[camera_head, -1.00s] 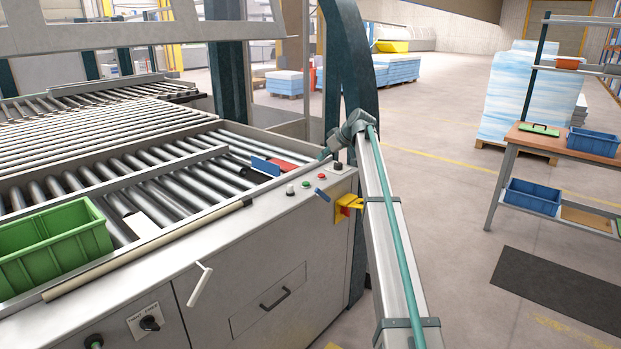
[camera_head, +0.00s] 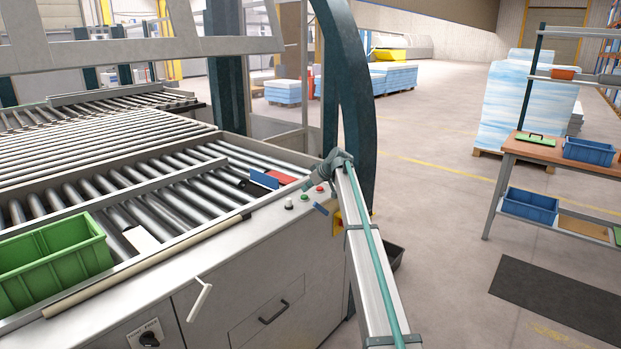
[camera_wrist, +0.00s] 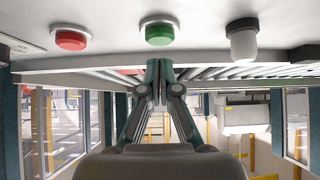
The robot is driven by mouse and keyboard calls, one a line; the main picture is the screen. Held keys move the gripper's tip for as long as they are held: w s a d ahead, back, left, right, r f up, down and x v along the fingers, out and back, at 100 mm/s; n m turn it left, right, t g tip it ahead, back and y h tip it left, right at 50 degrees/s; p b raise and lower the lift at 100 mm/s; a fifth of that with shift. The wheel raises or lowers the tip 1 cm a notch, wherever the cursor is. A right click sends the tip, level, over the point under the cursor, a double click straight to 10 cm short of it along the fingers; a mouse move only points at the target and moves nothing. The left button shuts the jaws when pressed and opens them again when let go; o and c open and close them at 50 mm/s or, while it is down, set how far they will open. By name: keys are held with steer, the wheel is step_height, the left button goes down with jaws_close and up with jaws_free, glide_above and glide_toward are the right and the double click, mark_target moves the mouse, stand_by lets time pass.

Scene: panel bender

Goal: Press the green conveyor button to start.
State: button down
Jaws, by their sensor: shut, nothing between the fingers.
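The green button (camera_head: 304,197) is on the sloped top of the grey machine side, between a red button (camera_head: 320,189) and a white one (camera_head: 289,203). In the wrist view the green button (camera_wrist: 159,34) is at top centre, with the red button (camera_wrist: 71,40) to its left and the white button (camera_wrist: 243,44) to its right. My gripper (camera_wrist: 160,66) is shut and empty. Its fingertips appear just below the green button in that view; I cannot tell whether they touch it. In the head view my gripper (camera_head: 307,185) is just above the green button.
A blue plate (camera_head: 265,180) and a red piece (camera_head: 281,178) are on the rollers beside the buttons. A green crate (camera_head: 50,258) is on the conveyor at left. A yellow switch box (camera_head: 338,221) is on the machine corner, partly behind my arm.

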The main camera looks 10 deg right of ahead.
steer(key=shift+f, duration=0.9)
